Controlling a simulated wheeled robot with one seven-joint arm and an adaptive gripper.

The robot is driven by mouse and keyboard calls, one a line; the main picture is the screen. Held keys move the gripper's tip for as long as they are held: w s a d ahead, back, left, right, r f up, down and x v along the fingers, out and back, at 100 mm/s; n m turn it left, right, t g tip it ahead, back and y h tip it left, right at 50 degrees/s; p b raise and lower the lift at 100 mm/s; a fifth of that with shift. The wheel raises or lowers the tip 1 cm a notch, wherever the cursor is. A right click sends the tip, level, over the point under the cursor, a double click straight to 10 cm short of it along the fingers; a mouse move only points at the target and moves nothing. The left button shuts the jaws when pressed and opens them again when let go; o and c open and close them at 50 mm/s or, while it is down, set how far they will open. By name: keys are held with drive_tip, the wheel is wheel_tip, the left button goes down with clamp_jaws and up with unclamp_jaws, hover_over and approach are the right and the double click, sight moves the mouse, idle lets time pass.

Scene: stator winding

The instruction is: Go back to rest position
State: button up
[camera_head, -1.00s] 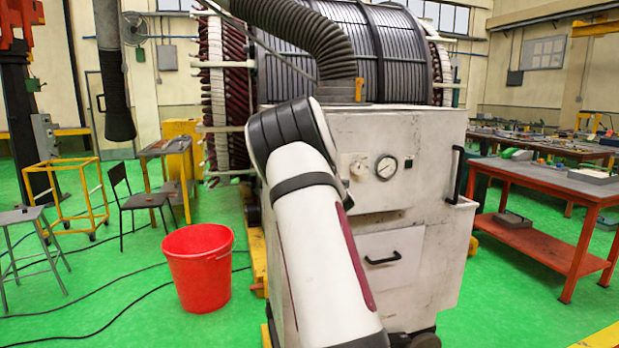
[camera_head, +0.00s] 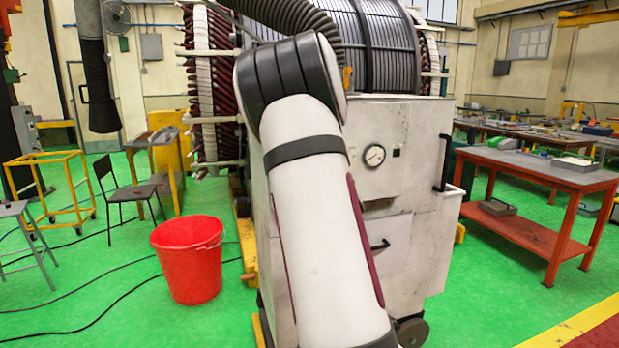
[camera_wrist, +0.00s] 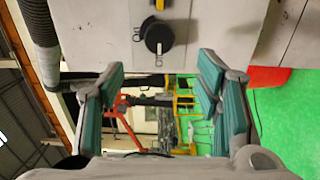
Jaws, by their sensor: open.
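My gripper (camera_wrist: 158,105) shows in the wrist view with its two teal-padded fingers spread wide apart. Nothing is between the fingers. In the head view my white arm rises in front of the machine and the gripper itself is hidden. The white machine cabinet (camera_head: 408,205) with a pressure gauge (camera_head: 374,155) stands behind my arm. In the wrist view the cabinet's panel (camera_wrist: 215,30) fills the top, with a black rotary knob (camera_wrist: 159,38) just beyond the fingers. I cannot tell the exact gap to the panel.
A red bucket (camera_head: 188,262) stands on the green floor left of the cabinet. A chair (camera_head: 127,192), a stool (camera_head: 25,240) and a yellow cart (camera_head: 62,190) are further left. A red workbench (camera_head: 540,172) stands at the right. Dark cables (camera_head: 100,320) cross the floor.

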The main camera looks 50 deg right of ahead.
drive_tip(key=shift+v, duration=0.85)
drive_tip(key=s+a+m+g+y, duration=0.3)
drive_tip(key=s+a+m, duration=0.15)
drive_tip(key=a, duration=0.95)
drive_tip(key=s+a+m+g+y, duration=0.3)
drive_tip(key=a+m, duration=0.2)
drive_tip(key=a, duration=0.8)
drive_tip(key=s+a+f+m+g+y, duration=0.1)
drive_tip(key=s+a+f+g, duration=0.1)
drive_tip(key=s+a, duration=0.7)
drive_tip(key=s+a+f+m+g+y, duration=0.1)
drive_tip(key=s+a+f+g+y, duration=0.1)
drive_tip(key=s+a, duration=0.7)
drive_tip(key=shift+s+g+y, duration=0.3)
drive_tip(key=shift+s+g, duration=0.1)
drive_tip(key=shift+s, duration=0.6)
